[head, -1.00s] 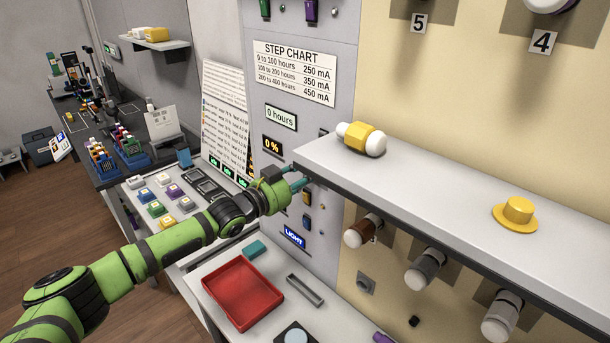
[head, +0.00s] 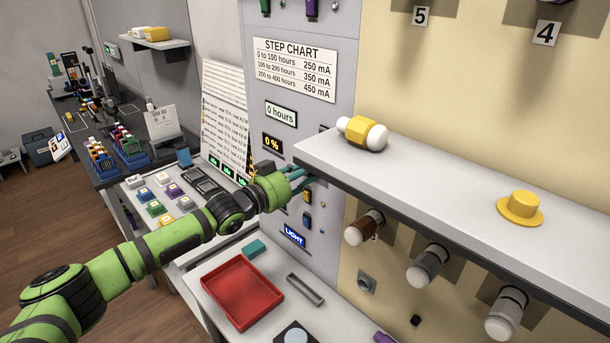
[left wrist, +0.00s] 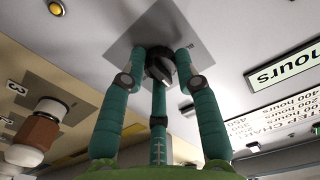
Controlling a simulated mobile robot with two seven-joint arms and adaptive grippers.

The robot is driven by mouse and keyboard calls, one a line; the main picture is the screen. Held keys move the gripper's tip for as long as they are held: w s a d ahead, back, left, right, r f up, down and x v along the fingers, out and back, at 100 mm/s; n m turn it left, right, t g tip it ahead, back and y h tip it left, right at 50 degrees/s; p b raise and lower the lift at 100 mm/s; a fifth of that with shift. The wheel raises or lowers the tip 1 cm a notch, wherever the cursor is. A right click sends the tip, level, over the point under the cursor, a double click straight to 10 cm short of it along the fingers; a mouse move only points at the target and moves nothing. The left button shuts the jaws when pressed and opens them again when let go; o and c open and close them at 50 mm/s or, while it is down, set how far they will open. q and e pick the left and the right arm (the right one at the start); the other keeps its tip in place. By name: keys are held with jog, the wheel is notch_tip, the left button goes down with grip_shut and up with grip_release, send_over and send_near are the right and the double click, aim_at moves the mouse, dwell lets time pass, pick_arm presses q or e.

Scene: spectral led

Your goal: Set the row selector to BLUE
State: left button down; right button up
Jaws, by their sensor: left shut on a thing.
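My left gripper (head: 304,180) reaches the grey panel (head: 285,95) just below the left end of the shelf. In the left wrist view, its teal fingers (left wrist: 162,66) are closed around a dark round knob (left wrist: 159,60) on a darker grey square plate (left wrist: 185,30). The knob looks like the row selector, but the fingers partly cover it. I cannot read any row label or the knob's setting. In the head view the knob is hidden behind the gripper and the shelf edge. My right gripper is in neither view.
The grey shelf (head: 440,190) overhangs close to the left gripper, bearing a yellow-and-white part (head: 364,133) and a yellow hat-shaped piece (head: 520,208). Below are a red tray (head: 241,291) and a LIGHT label (head: 294,236). A brown-and-white part (head: 364,228) projects from the wall.

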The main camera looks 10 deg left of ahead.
pick_arm(q)
jog(key=shift+w+a+r+n+b, duration=0.15)
jog(key=shift+n+b, duration=0.6)
jog(key=shift+n, duration=1.8)
jog(key=shift+s+r+n+b, duration=0.15)
jog(key=shift+n+b, duration=0.55)
jog(key=shift+n, duration=1.9)
jog(key=shift+w+a+r+n+b, duration=0.15)
jog(key=shift+n+b, duration=0.6)
jog(key=shift+n, duration=1.8)
jog(key=c, duration=1)
grip_release()
jog(key=shift+o, duration=0.4)
jog(key=shift+f, duration=0.3)
jog(key=v, duration=1.2)
